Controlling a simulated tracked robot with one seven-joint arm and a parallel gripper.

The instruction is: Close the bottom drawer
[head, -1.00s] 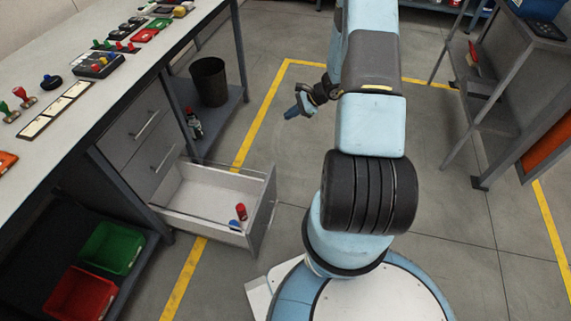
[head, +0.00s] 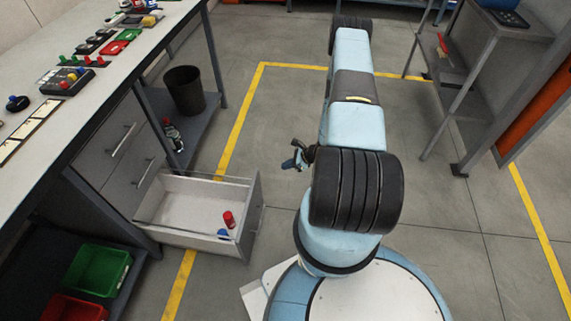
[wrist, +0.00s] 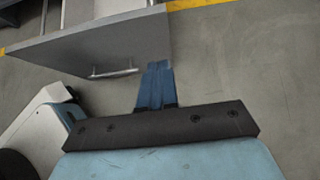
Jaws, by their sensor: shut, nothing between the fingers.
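The bottom drawer (head: 190,243) is pulled out from the workbench in the head view. A red object and a blue object lie inside it near its front. In the wrist view the drawer's front panel (wrist: 90,45) and its bar handle (wrist: 113,73) show. My gripper (head: 290,164) is to the right of the drawer front in the head view. In the wrist view my gripper (wrist: 158,66) has its blue fingers together, with nothing between them. Its fingertips are close to the right part of the panel, right of the handle; I cannot tell whether they touch.
Two shut drawers (head: 125,140) sit above it under the bench top. A black bin (head: 184,90) and a bottle (head: 173,134) stand on the lower shelf. Green (head: 98,271) and red crates sit lower left. Floor right of the drawer is clear up to a shelf rack (head: 455,90).

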